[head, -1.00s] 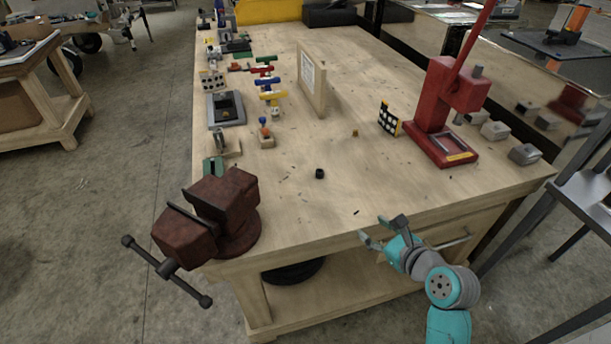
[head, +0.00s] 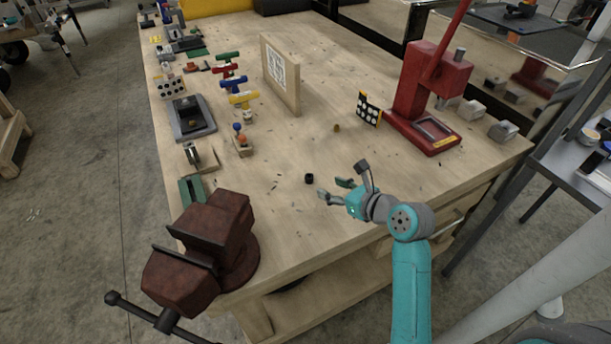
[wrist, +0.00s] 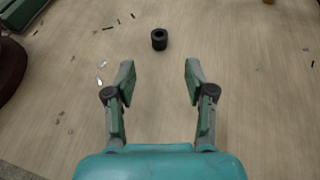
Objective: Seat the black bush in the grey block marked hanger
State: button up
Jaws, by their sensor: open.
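The black bush (head: 309,178) is a small dark cylinder standing on the bare wooden bench top. It also shows in the wrist view (wrist: 159,39), upright with its bore upward. My gripper (head: 332,189) is open and empty, just to the right of the bush in the head view. In the wrist view, the bush is beyond and between the open fingertips (wrist: 160,72), not touching them. Several grey blocks stand at the bench's right edge, including a near one (head: 503,131) and one behind it (head: 471,109). I cannot read any hanger mark on them.
A red press (head: 424,95) stands between the bush and the grey blocks, with a dotted panel (head: 369,108) beside it. A dark red vise (head: 205,250) is at the front left corner. An upright board (head: 281,75) stands farther back. The bench around the bush is mostly clear.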

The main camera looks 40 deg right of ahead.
aim_at(312, 178)
jog(key=shift+r+x, duration=0.15)
jog(key=shift+x, duration=2)
jog(key=shift+r+x, duration=0.15)
jog(key=shift+x, duration=1.95)
jog(key=shift+w+a, duration=0.1)
grip_shut()
